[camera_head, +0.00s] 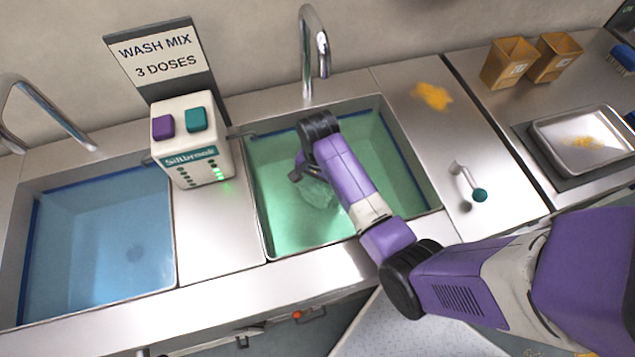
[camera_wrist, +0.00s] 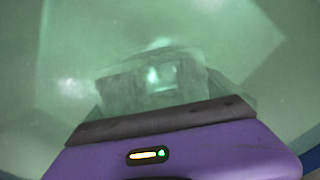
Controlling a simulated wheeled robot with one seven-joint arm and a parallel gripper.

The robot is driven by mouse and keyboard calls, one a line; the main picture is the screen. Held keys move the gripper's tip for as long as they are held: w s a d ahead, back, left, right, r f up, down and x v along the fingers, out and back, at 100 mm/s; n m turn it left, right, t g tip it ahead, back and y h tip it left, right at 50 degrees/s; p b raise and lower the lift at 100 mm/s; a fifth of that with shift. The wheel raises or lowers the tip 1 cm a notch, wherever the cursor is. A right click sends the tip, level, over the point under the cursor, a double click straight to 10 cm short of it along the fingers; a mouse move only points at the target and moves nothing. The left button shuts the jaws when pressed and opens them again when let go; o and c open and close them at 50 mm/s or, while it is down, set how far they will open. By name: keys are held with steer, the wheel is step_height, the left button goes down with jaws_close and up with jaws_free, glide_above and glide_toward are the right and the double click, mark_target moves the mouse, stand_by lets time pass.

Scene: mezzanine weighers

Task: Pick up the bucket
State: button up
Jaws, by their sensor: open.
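A pale, angular, see-through-looking shape (camera_head: 318,192), which seems to be the bucket, lies in the green liquid of the middle sink (camera_head: 405,150). Its outline is blurred by the liquid. In the wrist view the blurred greyish, boxy bucket shape (camera_wrist: 155,78) lies straight ahead of my gripper's dark edge, with a bright glint on it. My gripper (camera_head: 297,174) is open and points down into the green sink, just left of the shape. I cannot tell whether the fingers touch it; the fingertips are hard to make out in the wrist view.
A sink of blue liquid (camera_head: 100,240) is at left. A dispenser box (camera_head: 190,150) stands between the sinks, and a tap (camera_head: 315,50) rises behind.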

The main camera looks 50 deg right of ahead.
steer(key=shift+f, duration=0.75)
steer(key=c, duration=1.8)
steer(key=shift+r, duration=0.1)
